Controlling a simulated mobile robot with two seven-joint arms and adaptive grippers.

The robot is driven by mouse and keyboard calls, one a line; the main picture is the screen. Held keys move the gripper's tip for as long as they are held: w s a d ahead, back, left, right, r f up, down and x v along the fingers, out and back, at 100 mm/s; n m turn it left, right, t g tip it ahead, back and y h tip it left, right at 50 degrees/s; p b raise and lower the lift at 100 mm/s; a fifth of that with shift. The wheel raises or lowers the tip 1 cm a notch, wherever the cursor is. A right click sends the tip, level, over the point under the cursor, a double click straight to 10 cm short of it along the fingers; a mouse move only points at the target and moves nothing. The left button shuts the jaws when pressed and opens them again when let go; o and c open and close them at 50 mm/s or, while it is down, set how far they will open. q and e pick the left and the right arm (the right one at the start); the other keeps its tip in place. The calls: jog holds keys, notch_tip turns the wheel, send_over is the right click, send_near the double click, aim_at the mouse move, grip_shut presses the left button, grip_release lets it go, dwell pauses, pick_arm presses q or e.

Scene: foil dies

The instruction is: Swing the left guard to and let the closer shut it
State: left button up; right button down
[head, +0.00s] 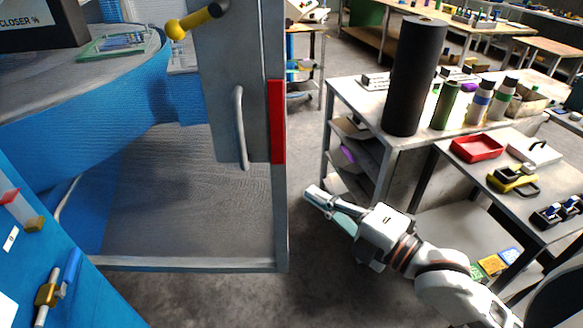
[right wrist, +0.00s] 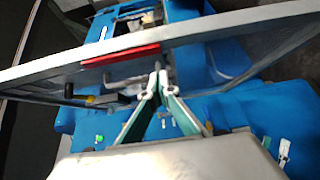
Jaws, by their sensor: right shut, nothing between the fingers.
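The left guard is a large grey mesh panel (head: 200,205) in a metal frame, standing open in the head view. It has a grey plate with a bar handle (head: 241,130) and a red strip (head: 277,121) on its free edge. In the right wrist view the guard's frame (right wrist: 225,35) slants across the picture, with the red strip (right wrist: 120,56) on it. My right gripper (head: 318,197) is shut and empty, just right of the guard's free edge in the head view. Its fingertips (right wrist: 157,84) overlap the guard's lower part in the wrist view; contact cannot be told. My left gripper is not in view.
A yellow-knobbed lever (head: 192,22) sticks out above the guard. Right are benches with a black roll (head: 414,75) and a red tray (head: 477,148). Floor (head: 215,300) is clear below.

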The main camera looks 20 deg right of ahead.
aim_at(279, 160)
jog(key=x, duration=0.3)
jog(key=d+p+x, duration=0.1)
jog(key=x, duration=0.2)
jog(key=w+x, duration=0.1)
jog(key=x, duration=0.2)
jog(key=shift+w+d+p, duration=0.1)
jog(key=shift+d+p, duration=0.25)
jog(key=shift+p, duration=0.05)
jog(key=shift+w+d, duration=0.15)
jog(key=shift+w, duration=0.3)
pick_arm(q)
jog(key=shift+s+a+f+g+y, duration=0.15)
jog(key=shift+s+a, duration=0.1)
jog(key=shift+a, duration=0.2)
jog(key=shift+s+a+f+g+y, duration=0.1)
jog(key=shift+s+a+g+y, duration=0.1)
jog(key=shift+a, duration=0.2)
pick_arm(e)
jog(key=shift+w, duration=0.1)
